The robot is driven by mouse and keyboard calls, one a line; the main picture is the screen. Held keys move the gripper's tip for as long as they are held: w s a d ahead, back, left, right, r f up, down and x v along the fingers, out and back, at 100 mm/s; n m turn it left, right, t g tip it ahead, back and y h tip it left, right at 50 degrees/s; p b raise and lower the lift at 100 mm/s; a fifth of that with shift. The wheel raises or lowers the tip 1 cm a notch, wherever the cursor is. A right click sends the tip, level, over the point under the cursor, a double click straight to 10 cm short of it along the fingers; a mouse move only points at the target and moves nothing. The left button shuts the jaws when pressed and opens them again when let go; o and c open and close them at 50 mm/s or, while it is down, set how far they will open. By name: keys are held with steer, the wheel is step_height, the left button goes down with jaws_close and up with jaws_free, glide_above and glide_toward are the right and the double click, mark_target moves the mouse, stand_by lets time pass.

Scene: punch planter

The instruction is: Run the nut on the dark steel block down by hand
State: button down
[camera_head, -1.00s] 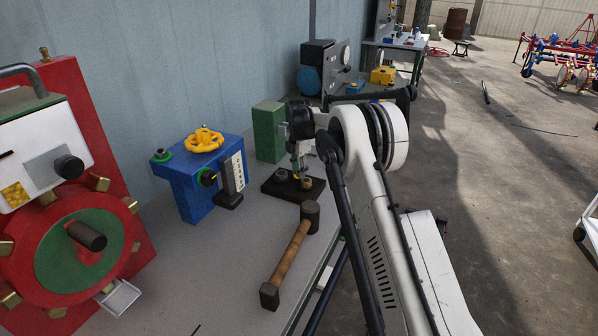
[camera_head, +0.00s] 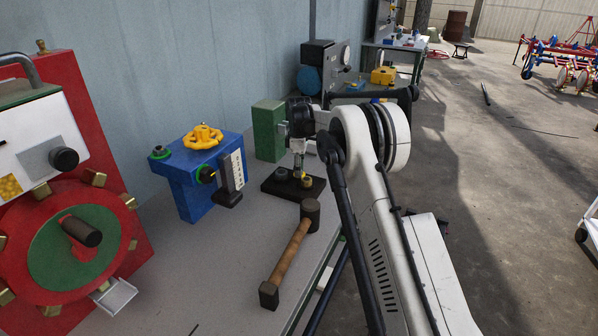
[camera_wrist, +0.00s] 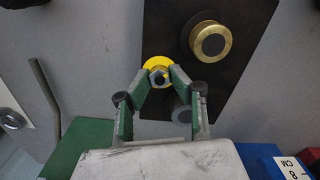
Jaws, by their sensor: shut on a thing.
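The dark steel block (camera_head: 278,190) lies flat on the grey bench top, and it also shows in the wrist view (camera_wrist: 160,25). In the wrist view a grey hex nut (camera_wrist: 158,77) sits around a dark stud end, with a yellow ring (camera_wrist: 153,64) around it. My gripper (camera_wrist: 157,79) has its green-padded fingertips closed on the nut from both sides. In the head view my gripper (camera_head: 298,172) points down over the block; the nut is too small to make out there. A brass round piece with a dark centre (camera_wrist: 210,41) stands beside the nut on the block.
A hammer (camera_head: 289,252) lies in front of the block near the bench edge. A green block (camera_head: 269,133) stands behind it. A blue fixture with a yellow handwheel (camera_head: 203,138) stands to the left, and a red machine with a wheel (camera_head: 75,250) stands farther left.

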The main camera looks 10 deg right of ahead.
steer(key=m, duration=0.6)
steer(key=shift+m+b, duration=0.3)
steer(key=shift+b, duration=0.05)
steer(key=m, duration=1)
steer(key=shift+d+m+b, duration=0.1)
steer(key=shift+m+b, duration=0.2)
steer(key=shift+m, duration=0.1)
steer(key=m, duration=0.4)
steer(key=shift+m, duration=0.3)
steer(key=c, duration=1.6)
jaws_free()
steer(key=shift+o, duration=0.2)
steer(key=shift+r, duration=0.1)
